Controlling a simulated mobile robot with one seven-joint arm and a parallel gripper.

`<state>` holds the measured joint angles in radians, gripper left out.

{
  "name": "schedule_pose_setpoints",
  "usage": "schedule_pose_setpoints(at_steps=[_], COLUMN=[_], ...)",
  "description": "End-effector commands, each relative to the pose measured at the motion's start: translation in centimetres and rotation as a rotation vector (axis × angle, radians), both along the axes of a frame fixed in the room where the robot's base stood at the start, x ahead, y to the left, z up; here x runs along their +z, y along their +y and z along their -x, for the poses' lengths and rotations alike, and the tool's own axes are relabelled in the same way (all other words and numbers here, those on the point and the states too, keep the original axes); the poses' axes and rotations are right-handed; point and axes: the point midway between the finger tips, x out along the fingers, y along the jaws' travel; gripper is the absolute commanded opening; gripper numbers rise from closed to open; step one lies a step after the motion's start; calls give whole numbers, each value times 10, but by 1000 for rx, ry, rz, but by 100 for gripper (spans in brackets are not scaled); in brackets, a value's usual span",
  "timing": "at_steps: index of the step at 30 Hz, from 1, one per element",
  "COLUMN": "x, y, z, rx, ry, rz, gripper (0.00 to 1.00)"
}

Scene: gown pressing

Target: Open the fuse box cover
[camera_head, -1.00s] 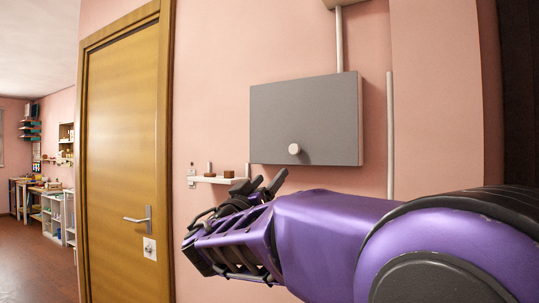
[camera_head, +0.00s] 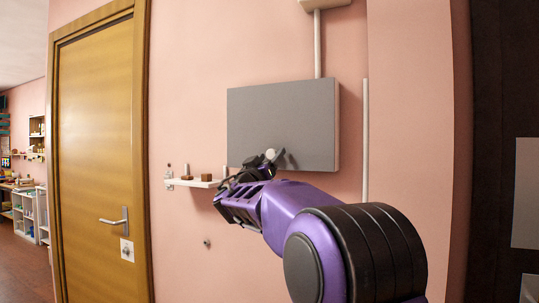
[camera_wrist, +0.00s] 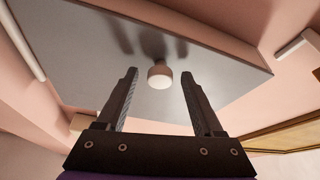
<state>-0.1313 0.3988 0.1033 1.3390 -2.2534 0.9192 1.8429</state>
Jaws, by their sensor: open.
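The fuse box is a grey box on the pink wall, and its flat cover (camera_head: 282,118) is shut. A round pale knob (camera_head: 270,154) sits low on the cover. My gripper (camera_head: 264,160) is at the knob's level in the head view, partly overlapping the cover's lower edge. In the wrist view the cover (camera_wrist: 105,55) fills the upper middle, and the knob (camera_wrist: 159,77) shows between the two open fingers (camera_wrist: 158,80), near their tips. The fingers do not touch the knob in the wrist view.
A small white wall shelf (camera_head: 198,183) with little brown blocks is left of my gripper. A wooden door (camera_head: 95,150) with a lever handle stands further left. A white pipe (camera_head: 365,140) runs down the wall right of the box.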

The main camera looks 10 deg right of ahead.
Motion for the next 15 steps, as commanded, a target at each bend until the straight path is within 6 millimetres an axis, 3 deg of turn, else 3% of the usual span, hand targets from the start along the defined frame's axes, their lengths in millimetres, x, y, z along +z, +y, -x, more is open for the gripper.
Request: schedule_pose_setpoints(at_steps=[8, 15], x=[0, 0], y=[-1, -1], z=[-2, -2], rx=[0, 0], ry=[0, 0], rz=[0, 0], gripper=[69, 29])
